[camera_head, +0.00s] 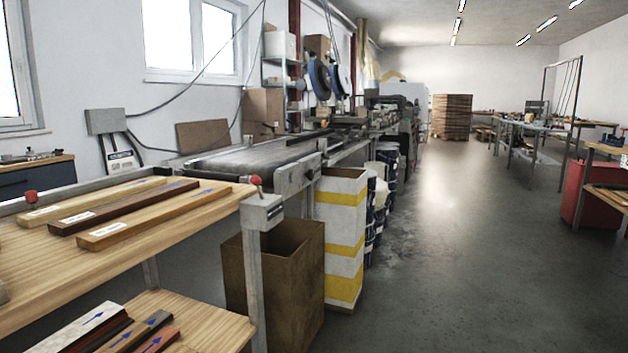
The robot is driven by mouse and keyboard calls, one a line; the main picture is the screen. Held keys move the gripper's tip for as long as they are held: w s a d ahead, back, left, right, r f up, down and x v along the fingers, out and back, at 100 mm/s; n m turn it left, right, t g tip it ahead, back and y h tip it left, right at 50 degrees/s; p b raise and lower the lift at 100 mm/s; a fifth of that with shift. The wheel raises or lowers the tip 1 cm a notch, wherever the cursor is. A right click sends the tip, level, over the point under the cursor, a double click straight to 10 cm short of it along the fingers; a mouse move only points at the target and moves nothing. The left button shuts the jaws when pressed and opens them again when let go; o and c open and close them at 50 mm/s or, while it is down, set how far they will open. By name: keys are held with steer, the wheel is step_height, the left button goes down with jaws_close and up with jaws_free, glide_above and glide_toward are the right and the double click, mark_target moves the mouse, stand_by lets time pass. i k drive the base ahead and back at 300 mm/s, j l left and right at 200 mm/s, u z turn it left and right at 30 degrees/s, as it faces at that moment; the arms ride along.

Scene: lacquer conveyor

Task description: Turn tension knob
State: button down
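A conveyor with a dark belt (255,160) runs along the left wall. On the side of its near end is a small round fitting (310,173), which may be the tension knob; it is too small to tell. A red round knob (256,180) sits on a grey box (261,212) at the corner of the wooden table. Another red knob (31,197) stands at the table's left edge. I cannot tell which of these is the tension knob. My gripper is not in view.
The wooden table (195,226) holds several wooden strips, with more on a lower shelf (215,325). A brown open box (290,262) and a white-and-yellow box (341,225) stand before the conveyor. The floor (460,260) to the right is clear.

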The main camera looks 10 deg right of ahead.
mark_target(310, 175)
steer(key=i+l, duration=0.2)
steer(key=i, duration=0.45)
steer(key=i+l+u, duration=0.15)
steer(key=i, duration=0.4)
steer(key=i+l, duration=0.2)
steer(key=i, duration=0.4)
steer(key=j+u, duration=0.05)
